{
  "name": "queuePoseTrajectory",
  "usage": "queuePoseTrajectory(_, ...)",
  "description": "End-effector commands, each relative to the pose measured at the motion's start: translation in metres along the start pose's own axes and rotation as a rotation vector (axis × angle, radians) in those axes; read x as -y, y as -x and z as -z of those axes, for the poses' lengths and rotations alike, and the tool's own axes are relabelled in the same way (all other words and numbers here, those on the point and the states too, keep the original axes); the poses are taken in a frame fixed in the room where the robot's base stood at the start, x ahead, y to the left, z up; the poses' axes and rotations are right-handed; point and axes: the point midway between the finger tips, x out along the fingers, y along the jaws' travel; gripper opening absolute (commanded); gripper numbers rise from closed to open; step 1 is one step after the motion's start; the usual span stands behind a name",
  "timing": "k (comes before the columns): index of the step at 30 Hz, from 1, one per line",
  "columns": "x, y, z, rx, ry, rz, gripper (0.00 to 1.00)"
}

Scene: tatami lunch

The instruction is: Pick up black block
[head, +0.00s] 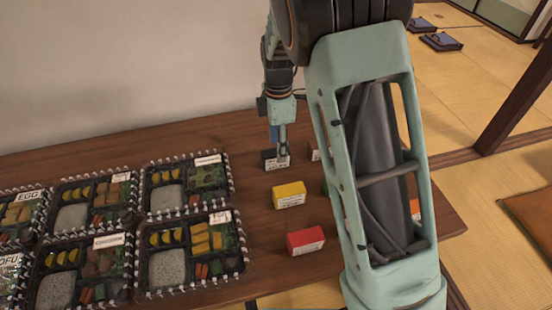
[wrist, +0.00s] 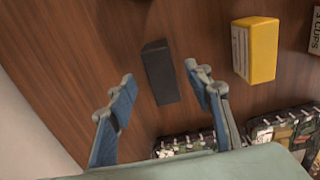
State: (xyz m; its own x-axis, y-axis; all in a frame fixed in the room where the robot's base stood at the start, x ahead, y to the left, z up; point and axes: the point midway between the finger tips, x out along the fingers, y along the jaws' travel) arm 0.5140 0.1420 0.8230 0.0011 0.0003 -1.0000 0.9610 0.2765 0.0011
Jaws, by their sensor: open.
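The black block (head: 270,155) stands on the wooden table near the wall, with a pale label on its front in the head view. In the wrist view the black block (wrist: 159,72) shows its dark top and side. My gripper (head: 280,150) is just above or beside it in the head view; the exact height gap cannot be told. In the wrist view my gripper (wrist: 159,82) is open, with one blue-padded finger on each side of the block's near part and visible gaps to it. Nothing is held.
A yellow block (head: 289,195) and a red block (head: 305,241) stand nearer on the table (head: 262,262). More blocks are partly hidden behind my arm. Several filled bento trays (head: 187,186) cover the table's left side. The wall (head: 120,70) runs along the back edge.

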Motion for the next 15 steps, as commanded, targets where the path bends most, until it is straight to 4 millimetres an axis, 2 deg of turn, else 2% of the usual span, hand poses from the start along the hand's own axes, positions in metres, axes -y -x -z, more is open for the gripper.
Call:
queuePoseTrajectory(6,0.003,-0.035,0.006,0.001,0.000,0.005,0.46)
queuePoseTrajectory(14,0.002,-0.041,0.006,0.000,-0.001,0.000,0.46)
queuePoseTrajectory(15,0.002,-0.041,0.006,0.000,-0.001,0.000,0.44)
